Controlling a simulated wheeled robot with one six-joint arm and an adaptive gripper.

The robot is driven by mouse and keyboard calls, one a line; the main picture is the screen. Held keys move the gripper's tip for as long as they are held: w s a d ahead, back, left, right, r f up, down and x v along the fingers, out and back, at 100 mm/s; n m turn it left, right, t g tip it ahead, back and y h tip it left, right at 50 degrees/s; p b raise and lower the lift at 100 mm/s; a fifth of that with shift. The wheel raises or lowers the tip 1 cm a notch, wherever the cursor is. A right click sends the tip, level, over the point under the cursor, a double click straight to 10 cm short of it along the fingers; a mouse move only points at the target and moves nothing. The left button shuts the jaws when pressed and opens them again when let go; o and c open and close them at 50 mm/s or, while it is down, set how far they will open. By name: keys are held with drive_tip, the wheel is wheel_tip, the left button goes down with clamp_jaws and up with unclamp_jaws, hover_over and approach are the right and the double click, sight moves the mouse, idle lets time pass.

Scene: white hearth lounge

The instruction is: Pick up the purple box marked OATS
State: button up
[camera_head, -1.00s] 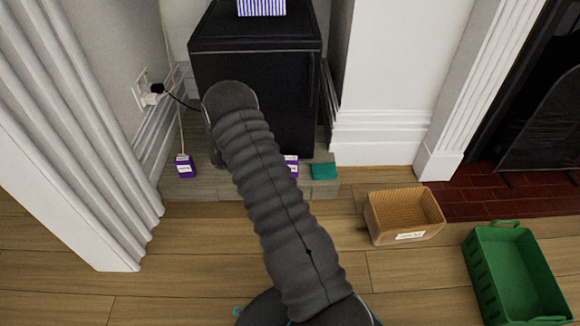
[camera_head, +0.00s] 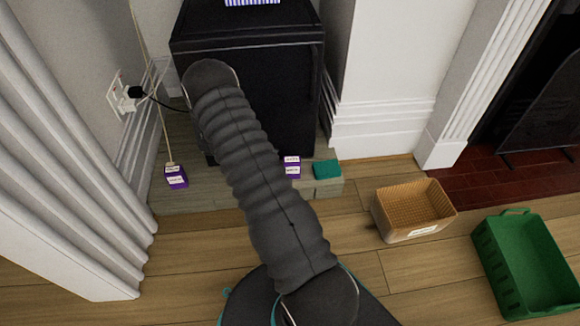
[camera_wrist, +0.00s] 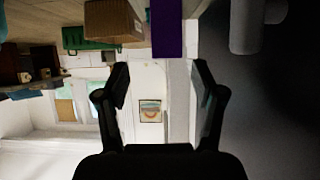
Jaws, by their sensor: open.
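Two purple boxes with white labels stand on the low ledge in the head view. One purple box (camera_head: 176,177) is at the left by the curtain, and another purple box (camera_head: 291,167) is right of my arm, against the black cabinet. The labels are too small to read, so I cannot tell which says OATS. In the wrist view a purple box (camera_wrist: 167,27) shows at the top edge, its label not visible. My gripper (camera_wrist: 160,75) is open, nothing between its fingers, with this box beyond the fingertips. My arm hides the gripper in the head view.
A black cabinet (camera_head: 262,90) rises behind the ledge. A teal box (camera_head: 327,169) sits beside the right purple box. A tan basket (camera_head: 412,211) and a green crate (camera_head: 527,262) stand on the floor at right. A cord hangs from the wall socket (camera_head: 123,94).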

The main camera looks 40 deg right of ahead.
sight(298, 163)
drive_tip(key=b+x, duration=0.1)
drive_tip(key=x, duration=0.9)
drive_tip(key=shift+w+d+r, duration=0.15)
drive_tip(key=shift+w+d, duration=0.05)
clamp_jaws()
